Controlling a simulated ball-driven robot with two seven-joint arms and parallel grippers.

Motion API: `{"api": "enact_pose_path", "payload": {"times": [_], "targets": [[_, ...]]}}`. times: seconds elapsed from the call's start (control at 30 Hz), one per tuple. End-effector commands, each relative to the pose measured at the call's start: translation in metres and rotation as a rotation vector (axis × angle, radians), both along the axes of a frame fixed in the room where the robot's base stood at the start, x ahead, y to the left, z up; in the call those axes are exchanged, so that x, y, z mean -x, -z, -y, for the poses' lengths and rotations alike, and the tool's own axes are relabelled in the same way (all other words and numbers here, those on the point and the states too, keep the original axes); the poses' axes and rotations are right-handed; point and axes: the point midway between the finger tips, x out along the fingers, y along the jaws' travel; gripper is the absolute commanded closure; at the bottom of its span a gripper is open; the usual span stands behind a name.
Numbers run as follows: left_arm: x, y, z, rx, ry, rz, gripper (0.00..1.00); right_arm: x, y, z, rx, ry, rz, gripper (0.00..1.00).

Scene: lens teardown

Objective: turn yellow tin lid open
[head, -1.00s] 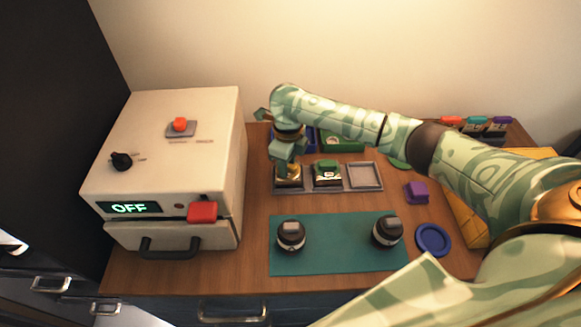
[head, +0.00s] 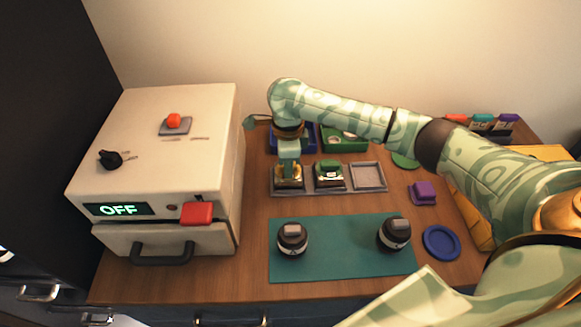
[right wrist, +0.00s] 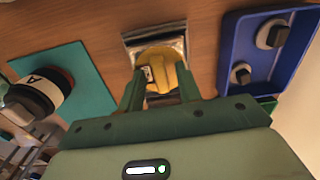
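The yellow tin (head: 289,183) sits in the left compartment of the grey tray (head: 369,178). Its yellow lid shows in the right wrist view (right wrist: 160,57), with a white label on it and a square metallic body around it. My right gripper (head: 289,165) points straight down over the tin. In the right wrist view its two fingers (right wrist: 160,82) stand apart, with part of the yellow lid between and just beyond them. I cannot tell whether either finger touches the lid. My left gripper is not in view.
A green-lidded tin (head: 328,173) stands in the tray's middle compartment; the right compartment is empty. Blue (right wrist: 229,58) and green (head: 345,143) bins stand behind. Two black lens parts (head: 292,238) (head: 394,234) stand on the teal mat (head: 343,260). A white machine (head: 150,150) reading OFF is at left.

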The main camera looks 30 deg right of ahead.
Motion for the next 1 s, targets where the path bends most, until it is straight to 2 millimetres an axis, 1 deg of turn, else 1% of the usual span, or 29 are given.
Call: {"api": "enact_pose_path", "payload": {"times": [0.03, 0.17, 0.27, 0.7, 0.8, 0.87, 1.0], "targets": [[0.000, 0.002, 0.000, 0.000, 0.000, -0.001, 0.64, 0.010, 0.017, -0.001, 0.004, -0.006, -0.034, 0.60], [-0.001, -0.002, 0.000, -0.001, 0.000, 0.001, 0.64, 0.010, 0.011, -0.001, 0.004, -0.005, -0.033, 0.60], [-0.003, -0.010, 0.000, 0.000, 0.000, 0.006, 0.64, 0.010, 0.001, -0.001, 0.005, -0.005, -0.032, 0.60], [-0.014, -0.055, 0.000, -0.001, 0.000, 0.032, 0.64, 0.008, -0.060, 0.000, 0.006, -0.004, -0.020, 0.60], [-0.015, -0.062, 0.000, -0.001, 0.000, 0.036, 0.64, 0.007, -0.070, 0.000, 0.006, -0.004, -0.019, 0.60], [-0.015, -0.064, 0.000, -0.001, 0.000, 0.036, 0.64, 0.007, -0.073, 0.000, 0.006, -0.004, -0.019, 0.60], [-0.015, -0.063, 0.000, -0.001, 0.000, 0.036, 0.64, 0.007, -0.071, 0.000, 0.006, -0.004, -0.020, 0.60]]}}
